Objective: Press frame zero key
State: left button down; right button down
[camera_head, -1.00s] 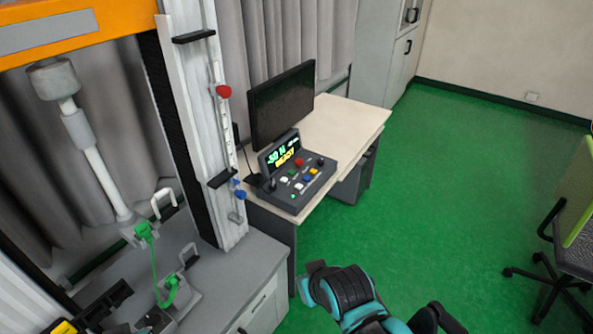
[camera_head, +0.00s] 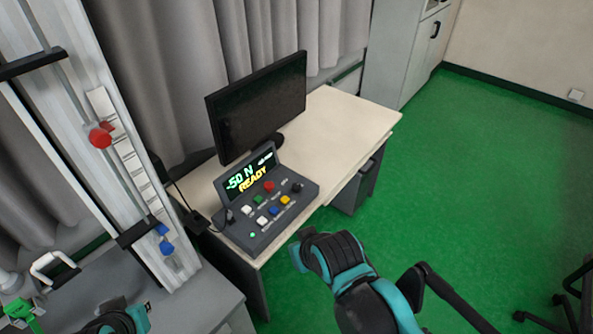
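The grey control box (camera_head: 300,205) stands on the desk with several coloured keys. They include a white key (camera_head: 246,210), a green key (camera_head: 258,199), a red key (camera_head: 269,186), a second white key (camera_head: 262,221), a blue key (camera_head: 274,211) and a yellow key (camera_head: 285,200). Labels are too small to read, so I cannot tell which is frame zero. My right arm is in front of the desk, below right of the box. Part of my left arm shows at bottom left. I see no fingers of either gripper.
A dark monitor (camera_head: 258,107) stands behind the box on the pale desk (camera_head: 345,125). The tower column (camera_head: 70,80) with a red knob (camera_head: 101,135) rises at left. The green floor (camera_head: 460,170) between is clear.

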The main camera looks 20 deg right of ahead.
aim_at(284, 199)
jog(key=i+l, duration=0.15)
jog(key=l, duration=0.2)
jog(key=i+l+u, duration=0.1)
jog(key=l, duration=0.25)
jog(key=i+l, duration=0.15)
jog(key=l, duration=0.25)
jog(key=i+l+u, duration=0.1)
jog(key=l, duration=0.25)
jog(key=i+l+u, duration=0.1)
jog(key=l, duration=0.25)
